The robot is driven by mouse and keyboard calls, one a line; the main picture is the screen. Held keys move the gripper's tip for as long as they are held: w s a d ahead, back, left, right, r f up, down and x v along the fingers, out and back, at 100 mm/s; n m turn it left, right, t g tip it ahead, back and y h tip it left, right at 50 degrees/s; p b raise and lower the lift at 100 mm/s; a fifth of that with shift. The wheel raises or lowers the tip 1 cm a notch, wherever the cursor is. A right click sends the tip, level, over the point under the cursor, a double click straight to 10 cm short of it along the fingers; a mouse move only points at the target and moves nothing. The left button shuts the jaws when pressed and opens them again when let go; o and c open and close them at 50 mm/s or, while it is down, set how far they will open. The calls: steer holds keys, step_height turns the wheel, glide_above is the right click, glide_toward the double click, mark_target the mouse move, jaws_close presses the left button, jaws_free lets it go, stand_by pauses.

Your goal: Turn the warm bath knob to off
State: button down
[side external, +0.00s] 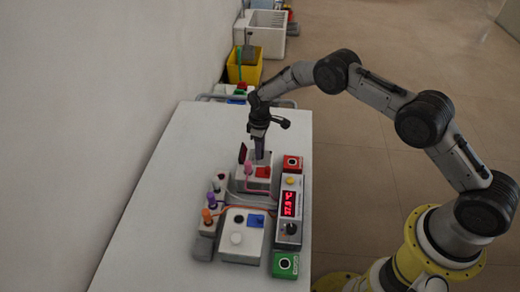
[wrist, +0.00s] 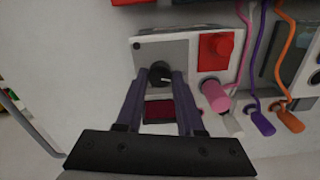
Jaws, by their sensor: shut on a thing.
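The unit with the red block (wrist: 216,50), which I take for the warm bath, stands at the far part of the white table, and its white box also shows in the side view (side external: 247,182). Its black round knob (wrist: 161,70) has a pale pointer line, seen pointing roughly to the right in the wrist view. My gripper (wrist: 160,77) is shut on this knob, one finger on each side. In the side view my gripper (side external: 259,154) points straight down onto the unit and hides the knob. I cannot read any marks around the knob.
A pink plug (wrist: 215,97) with its cable is close right of my fingers. A dark red panel (wrist: 160,110) lies between them. A blue-block unit (side external: 240,247), a red-digit display (side external: 290,204) and purple and orange plugs (side external: 207,215) stand nearer. The table's left side is clear.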

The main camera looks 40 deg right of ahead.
steer(key=c, duration=0.5)
jaws_free()
steer(key=shift+r, duration=0.1)
step_height(320, 180, up, 14)
steer(key=shift+f, duration=0.15)
